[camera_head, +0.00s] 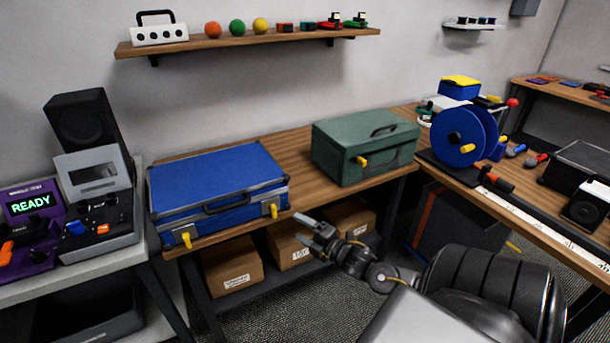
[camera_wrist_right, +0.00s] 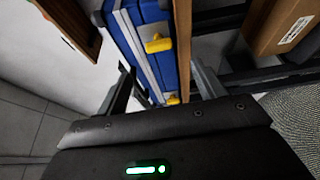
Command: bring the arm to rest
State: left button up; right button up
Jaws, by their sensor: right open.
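My right gripper (camera_head: 312,231) is open and empty in the head view, in front of the wooden bench. It is off the bench's front edge, to the right of the blue case. In the right wrist view its two fingers (camera_wrist_right: 163,88) stand apart with nothing between them. The blue case (camera_head: 215,183) lies closed on the bench, with yellow latches on its front; it also shows in the wrist view (camera_wrist_right: 150,45), beyond the fingers. A closed green case (camera_head: 365,147) stands farther right on the bench. My left gripper is not in view.
Cardboard boxes (camera_head: 232,271) stand on the shelf under the bench, close behind my right gripper. A blue cable reel (camera_head: 462,136) and tools occupy the right bench. A purple device reading READY (camera_head: 33,204) stands at the left. A wall shelf (camera_head: 250,41) holds coloured balls.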

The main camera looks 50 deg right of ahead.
jog(key=shift+s+r, duration=0.1)
jog(key=shift+s, duration=0.35)
dwell(0.3)
jog(key=s+d+f+m+g+h, duration=0.1)
jog(key=s+d+f+m+g, duration=0.15)
jog(key=f, duration=0.35)
jog(key=s+d+f+m+g+h, duration=0.1)
jog(key=s+d+f+m, duration=0.15)
jog(key=f, duration=0.45)
jog(key=s+d+f+m+g+h, duration=0.1)
jog(key=f+m+g, duration=0.15)
jog(key=f, duration=0.35)
jog(key=s+a+f+m+g, duration=0.1)
jog(key=s+f+m+g, duration=0.35)
jog(key=s+f, duration=0.95)
jog(key=s+a+f+m+g, duration=0.35)
jog(key=s+a+f, duration=0.55)
jog(key=s+f, duration=0.4)
jog(key=s+a+f+g+y, duration=0.1)
jog(key=s+a+f, duration=0.1)
jog(key=s+a, duration=0.2)
jog(key=s+a+f+g+y, duration=0.1)
jog(key=s+a, duration=0.3)
jog(key=a, duration=0.7)
jog(key=shift+s+a+f+m+g, duration=0.3)
jog(key=shift+f+m+g, duration=0.2)
jog(key=shift+f, duration=0.4)
